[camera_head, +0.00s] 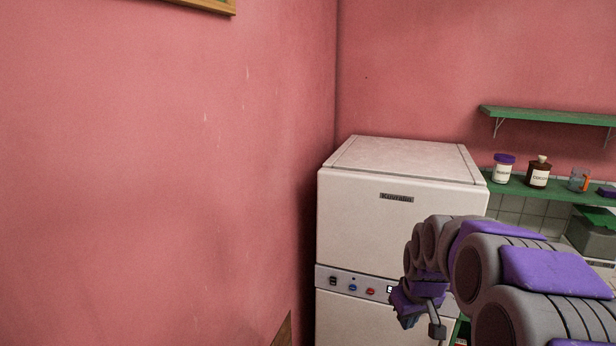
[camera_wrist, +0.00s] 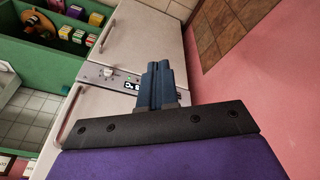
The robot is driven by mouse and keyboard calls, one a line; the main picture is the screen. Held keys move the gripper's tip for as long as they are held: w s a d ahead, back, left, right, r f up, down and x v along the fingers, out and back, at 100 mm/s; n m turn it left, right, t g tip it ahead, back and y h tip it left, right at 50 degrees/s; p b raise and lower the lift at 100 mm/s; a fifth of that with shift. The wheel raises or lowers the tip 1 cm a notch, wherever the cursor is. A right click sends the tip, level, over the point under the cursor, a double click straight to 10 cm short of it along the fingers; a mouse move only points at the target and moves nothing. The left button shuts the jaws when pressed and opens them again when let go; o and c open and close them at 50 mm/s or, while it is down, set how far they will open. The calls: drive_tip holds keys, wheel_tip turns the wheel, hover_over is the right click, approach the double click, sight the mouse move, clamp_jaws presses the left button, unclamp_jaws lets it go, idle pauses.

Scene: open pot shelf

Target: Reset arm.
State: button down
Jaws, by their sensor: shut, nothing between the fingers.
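My arm, grey with purple covers, reaches in from the lower right in the head view. My gripper (camera_head: 432,318) is at its end, low in front of the white fridge-like appliance (camera_head: 400,228). In the wrist view the dark blue fingers of my gripper (camera_wrist: 160,72) lie side by side, shut, with nothing between them. They point toward the appliance's control strip (camera_wrist: 118,78). I cannot tell whether they touch it.
Green shelves (camera_head: 545,113) hang on the right wall. The lower one holds a purple-lidded jar (camera_head: 503,168), a brown bottle (camera_head: 539,172) and a small glass jar (camera_head: 579,180). A pink wall (camera_head: 150,180) fills the left. Brown floor tiles (camera_wrist: 235,30) show in the wrist view.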

drive_tip(key=s+a+f+m+g+b, duration=0.1)
drive_tip(key=s+a+f+b, duration=0.1)
drive_tip(key=s, duration=1)
drive_tip(key=s+a+f+m+g+b, duration=0.1)
drive_tip(key=s+a+f+g+b, duration=0.1)
drive_tip(key=s, duration=1)
drive_tip(key=s+a+f+g+b, duration=0.1)
drive_tip(key=s+a+f+b, duration=0.2)
drive_tip(key=s, duration=0.9)
wheel_tip(320, 180, down, 3)
drive_tip(key=shift+a+r+m+g, duration=0.1)
drive_tip(key=shift+a+m+g, duration=0.3)
drive_tip(key=shift+a, duration=0.05)
drive_tip(key=c, duration=1.8)
unclamp_jaws()
